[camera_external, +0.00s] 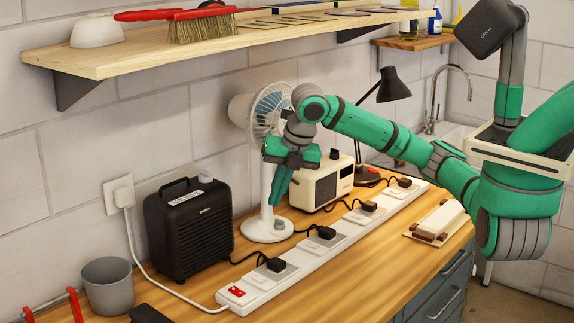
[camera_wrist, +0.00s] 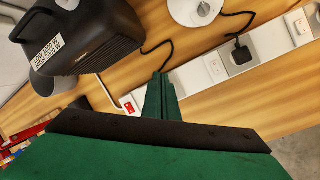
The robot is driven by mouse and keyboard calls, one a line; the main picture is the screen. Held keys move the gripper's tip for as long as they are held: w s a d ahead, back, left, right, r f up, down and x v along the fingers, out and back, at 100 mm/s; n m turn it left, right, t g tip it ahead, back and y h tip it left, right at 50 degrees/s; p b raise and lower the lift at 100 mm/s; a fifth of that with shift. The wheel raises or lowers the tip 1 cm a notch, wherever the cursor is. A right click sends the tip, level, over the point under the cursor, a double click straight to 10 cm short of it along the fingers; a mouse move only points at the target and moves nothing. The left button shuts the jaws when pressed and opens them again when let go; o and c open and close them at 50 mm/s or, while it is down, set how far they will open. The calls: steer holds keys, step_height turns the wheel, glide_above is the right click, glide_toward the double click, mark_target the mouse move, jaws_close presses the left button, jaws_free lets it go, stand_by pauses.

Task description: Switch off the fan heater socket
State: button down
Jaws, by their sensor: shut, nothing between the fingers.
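The black fan heater (camera_external: 190,228) stands on the bench at left; its labelled body shows in the wrist view (camera_wrist: 90,35). Its dark cord runs to the white power strip (camera_external: 255,297), towards the leftmost black plug (camera_external: 276,264). Small white switches sit beside the plugs; their positions are too small to tell. In the wrist view, the cord disappears behind my fingers, which hide that plug and socket. My gripper (camera_external: 278,202) is shut and empty, pointing down above the bench, behind the strip and apart from it. Its closed fingers also show in the wrist view (camera_wrist: 161,95).
A white fan (camera_external: 266,190), a cream radio-like box (camera_external: 322,183) and a black lamp (camera_external: 395,85) stand behind the strip. A red switch (camera_external: 236,291) is at the strip's left end. A wooden shelf (camera_external: 140,58) hangs above. A grey cup (camera_external: 108,287) stands left.

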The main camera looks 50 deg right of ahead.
mark_target(257, 275)
steer(key=s+a+n+g, duration=0.2)
steer(key=s+a+n, duration=0.2)
steer(key=a+n, duration=0.3)
steer(key=a, duration=0.3)
steer(key=shift+f+n+g+h, duration=0.2)
steer(key=shift+n+g+h, duration=0.1)
steer(key=shift+h, duration=0.1)
steer(key=shift+s, duration=0.15)
steer(key=f, duration=0.4)
steer(key=w+f, duration=0.1)
steer(key=f, duration=0.9)
steer(key=shift+w, duration=0.4)
